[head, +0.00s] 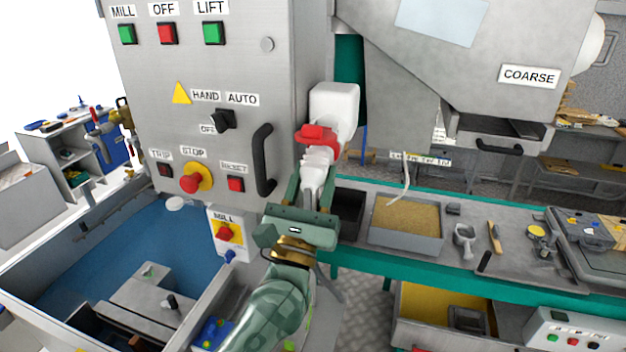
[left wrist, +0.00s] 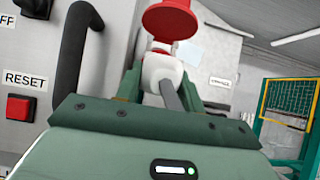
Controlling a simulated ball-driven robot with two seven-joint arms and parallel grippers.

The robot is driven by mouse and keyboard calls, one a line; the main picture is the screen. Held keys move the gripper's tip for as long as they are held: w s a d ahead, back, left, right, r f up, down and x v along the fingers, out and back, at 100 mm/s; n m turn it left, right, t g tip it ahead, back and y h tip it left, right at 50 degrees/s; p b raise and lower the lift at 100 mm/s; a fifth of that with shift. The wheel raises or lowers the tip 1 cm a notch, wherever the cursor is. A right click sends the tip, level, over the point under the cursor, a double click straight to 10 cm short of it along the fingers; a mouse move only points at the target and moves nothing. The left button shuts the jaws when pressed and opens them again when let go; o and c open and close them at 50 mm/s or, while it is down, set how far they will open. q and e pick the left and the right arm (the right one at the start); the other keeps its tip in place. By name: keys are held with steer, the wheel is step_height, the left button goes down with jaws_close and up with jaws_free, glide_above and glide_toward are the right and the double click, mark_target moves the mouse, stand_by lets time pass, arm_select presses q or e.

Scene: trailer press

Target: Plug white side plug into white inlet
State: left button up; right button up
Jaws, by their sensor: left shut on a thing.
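My left gripper (head: 316,170) reaches up from the bottom middle of the head view, its green fingers closed on a white ribbed plug (head: 317,158). In the left wrist view the plug (left wrist: 161,68) sits between the fingers, with a grey cable or stem running back toward the palm. Just beyond the plug are a red part (head: 316,137) and the white inlet housing (head: 336,103) on the side of the grey cabinet. The red part also shows as a round lid in the left wrist view (left wrist: 170,20). The plug's front overlaps the red part; I cannot tell whether it is seated. My right gripper is not in view.
The grey control cabinet (head: 215,70) with a black handle (head: 264,160) stands close left of my gripper. A green-edged bench (head: 480,272) with a sand-filled tray (head: 405,222) lies to the right. A grey hopper (head: 450,60) hangs at upper right.

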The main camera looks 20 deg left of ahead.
arm_select(q)
steer(key=o, duration=1)
